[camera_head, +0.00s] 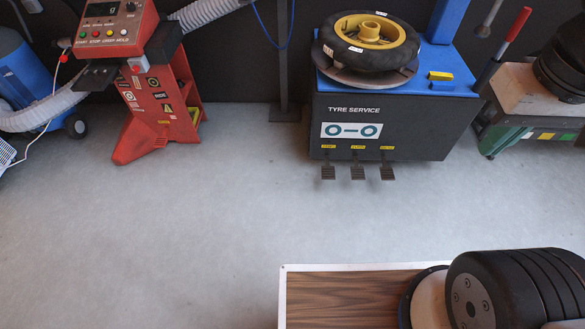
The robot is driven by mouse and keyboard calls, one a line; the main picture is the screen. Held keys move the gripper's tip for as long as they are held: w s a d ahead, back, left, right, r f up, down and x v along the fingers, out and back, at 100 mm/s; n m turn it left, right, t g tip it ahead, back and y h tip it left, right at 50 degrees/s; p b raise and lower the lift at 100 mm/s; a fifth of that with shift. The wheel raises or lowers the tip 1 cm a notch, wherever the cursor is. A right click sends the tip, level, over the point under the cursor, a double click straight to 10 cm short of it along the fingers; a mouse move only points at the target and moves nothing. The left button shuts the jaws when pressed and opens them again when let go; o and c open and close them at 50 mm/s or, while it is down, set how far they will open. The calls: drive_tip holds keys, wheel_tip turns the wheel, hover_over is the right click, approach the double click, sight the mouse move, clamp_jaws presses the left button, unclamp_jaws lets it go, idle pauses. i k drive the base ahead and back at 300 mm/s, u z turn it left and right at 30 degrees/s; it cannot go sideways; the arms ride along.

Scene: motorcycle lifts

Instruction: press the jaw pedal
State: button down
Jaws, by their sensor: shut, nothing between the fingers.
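A black tyre machine (392,135) marked TYRE SERVICE stands at the back, right of centre. Three small dark foot pedals stick out low from its front: a left pedal (328,173), a middle pedal (357,173) and a right pedal (387,173). A small yellow label sits above each pedal. The lettering is too small to read, so I cannot tell which one is the jaw pedal. All three look about level with one another. Nothing touches them. My gripper is not in view.
A tyre with a yellow hub (368,35) lies on the machine's blue top. A red control stand (155,100) with a grey hose is at left. A green-framed bench (530,115) is at right. The grey floor (240,215) before the pedals is clear.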

sight(328, 172)
drive_tip(key=u, duration=0.35)
drive_tip(key=i, duration=1.2)
drive_tip(key=z, duration=0.4)
